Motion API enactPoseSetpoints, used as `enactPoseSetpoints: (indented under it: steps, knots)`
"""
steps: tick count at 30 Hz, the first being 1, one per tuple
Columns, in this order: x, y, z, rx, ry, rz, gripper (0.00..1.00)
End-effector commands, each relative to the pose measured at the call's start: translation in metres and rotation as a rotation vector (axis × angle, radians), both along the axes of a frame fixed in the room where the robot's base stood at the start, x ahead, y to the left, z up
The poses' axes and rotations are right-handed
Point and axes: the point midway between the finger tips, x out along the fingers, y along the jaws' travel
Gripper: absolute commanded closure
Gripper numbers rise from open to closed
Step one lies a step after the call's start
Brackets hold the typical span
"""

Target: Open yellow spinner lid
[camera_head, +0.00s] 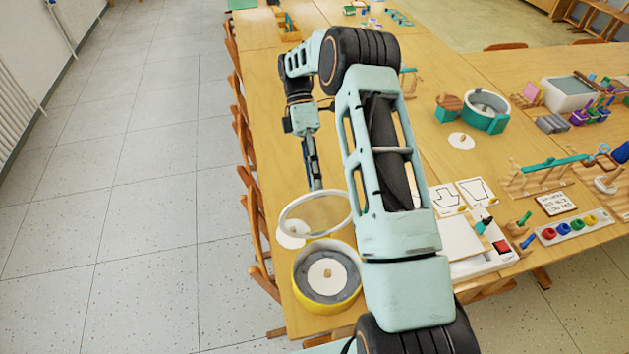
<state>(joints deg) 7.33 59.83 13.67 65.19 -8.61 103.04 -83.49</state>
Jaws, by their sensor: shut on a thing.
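The yellow spinner (298,290) is a round yellow drum at the near left end of the table. It has a grey inside and a white disc (322,284) with a small tan knob in the middle. Its round clear lid (322,213), with a pale rim, stands raised and tilted at the drum's far side, so the inside shows from above. My gripper (316,186) reaches down from above to the lid's far edge and is shut on it. The fingertips are small and the exact contact is hard to see.
A white disc (289,241) lies on the table partly behind the lid. A teal spinner (485,123) stands open farther back. White cards (475,192), a tray of coloured paint pots (575,229) and wooden stands fill the right. Chairs (259,245) line the left edge.

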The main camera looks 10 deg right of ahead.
Motion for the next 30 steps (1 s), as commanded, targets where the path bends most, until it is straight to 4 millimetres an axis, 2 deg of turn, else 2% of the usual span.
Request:
enactPoseSetpoints:
  steps: [9, 15, 20, 30]
  knots:
    - [-0.001, 0.000, 0.062, -0.001, -0.003, 0.000, 0.74]
    - [-0.003, 0.000, 0.088, -0.001, 0.002, 0.000, 0.74]
    - [-0.003, 0.000, 0.095, -0.001, 0.005, 0.001, 0.74]
    - [-0.003, 0.001, 0.095, -0.001, 0.004, 0.001, 0.74]
